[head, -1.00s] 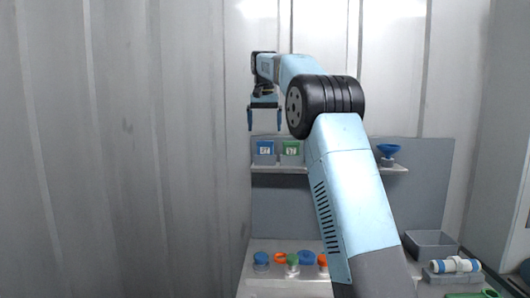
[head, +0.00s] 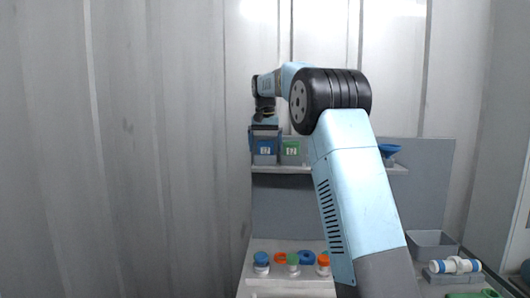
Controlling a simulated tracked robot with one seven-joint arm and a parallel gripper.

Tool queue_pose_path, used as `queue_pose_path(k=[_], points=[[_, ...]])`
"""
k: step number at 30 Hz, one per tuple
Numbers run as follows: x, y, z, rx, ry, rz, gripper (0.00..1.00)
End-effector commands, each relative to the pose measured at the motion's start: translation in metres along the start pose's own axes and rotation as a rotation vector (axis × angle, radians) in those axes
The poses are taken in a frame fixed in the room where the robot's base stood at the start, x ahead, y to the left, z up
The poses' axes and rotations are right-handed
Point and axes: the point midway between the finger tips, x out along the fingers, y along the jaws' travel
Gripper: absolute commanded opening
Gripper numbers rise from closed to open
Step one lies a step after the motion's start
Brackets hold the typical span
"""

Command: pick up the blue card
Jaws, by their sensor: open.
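The blue card (head: 264,149) has a white label and stands upright in a grey holder at the left end of the wall shelf. My gripper (head: 265,142) points down over it in the head view. Its jaws are open, with one finger at the card's left edge and the other near its right edge. I cannot tell whether the fingers touch the card or how they line up in depth. The gripper body hides the card's top edge.
A green card (head: 291,148) in its own holder stands close on the right. A blue funnel (head: 389,150) is on the shelf (head: 290,169) further right. Below are several capped jars (head: 261,262), a grey bin (head: 432,241) and a white-and-blue cylinder (head: 455,265).

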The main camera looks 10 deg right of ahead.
Motion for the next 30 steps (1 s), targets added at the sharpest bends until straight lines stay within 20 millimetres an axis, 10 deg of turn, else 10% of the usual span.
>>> queue_pose_path(k=[18, 30], points=[[-0.0001, 0.0004, -0.0001, 0.000, -0.001, 0.000, 0.43], [-0.0099, 0.0001, -0.0021, 0.000, 0.002, -0.001, 0.43]])
